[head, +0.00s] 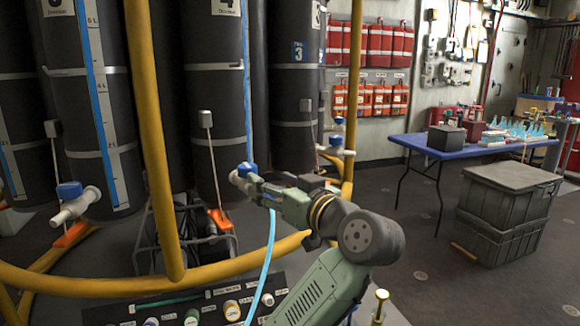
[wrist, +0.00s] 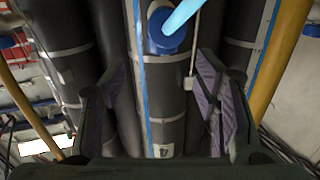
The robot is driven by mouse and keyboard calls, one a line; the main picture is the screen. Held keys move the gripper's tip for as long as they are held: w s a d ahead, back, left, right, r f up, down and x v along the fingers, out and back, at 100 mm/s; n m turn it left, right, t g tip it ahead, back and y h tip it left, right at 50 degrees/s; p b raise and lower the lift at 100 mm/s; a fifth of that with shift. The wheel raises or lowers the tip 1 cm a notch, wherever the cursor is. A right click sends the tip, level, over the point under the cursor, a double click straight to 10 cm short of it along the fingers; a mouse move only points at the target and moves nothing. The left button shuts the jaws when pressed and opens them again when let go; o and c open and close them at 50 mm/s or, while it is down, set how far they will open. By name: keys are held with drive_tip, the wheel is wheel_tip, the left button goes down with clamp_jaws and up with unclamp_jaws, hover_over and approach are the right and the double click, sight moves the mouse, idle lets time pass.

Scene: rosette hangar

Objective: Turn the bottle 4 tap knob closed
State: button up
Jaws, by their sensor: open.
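The dark bottle 4 (head: 215,90) has a "4" label at its top and a blue level strip. Its white tap (head: 238,182) with a blue knob (head: 248,168) is low on its front, partly hidden behind my gripper (head: 254,188). In the wrist view my gripper (wrist: 162,70) is open, its two fingers wide apart with nothing between them. A round blue knob (wrist: 160,42) shows above and between the fingertips, apart from both. A light blue hose or bar (wrist: 184,14) crosses its upper right. Any contact is hidden in the head view.
A yellow rail (head: 152,140) rises left of the tap and curves low in front of the bottles. Another bottle (head: 92,120) with a blue-knobbed tap (head: 72,205) stands left. A light blue hose (head: 265,265) hangs below my gripper. A blue table (head: 425,143) and grey crates (head: 503,210) stand right.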

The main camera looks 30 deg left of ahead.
sight(252, 170)
drive_tip(key=shift+w+a+r, duration=0.1)
drive_tip(key=shift+a+r, duration=0.25)
drive_tip(key=shift+a, duration=0.15)
drive_tip(key=p+x, duration=0.3)
drive_tip(key=x, duration=0.6)
drive_tip(key=shift+a, duration=0.15)
drive_tip(key=shift+w+a+f, duration=0.1)
drive_tip(key=shift+a, duration=0.2)
drive_tip(key=shift+c, duration=0.2)
drive_tip(key=c, duration=1.1)
drive_tip(key=shift+c, duration=0.2)
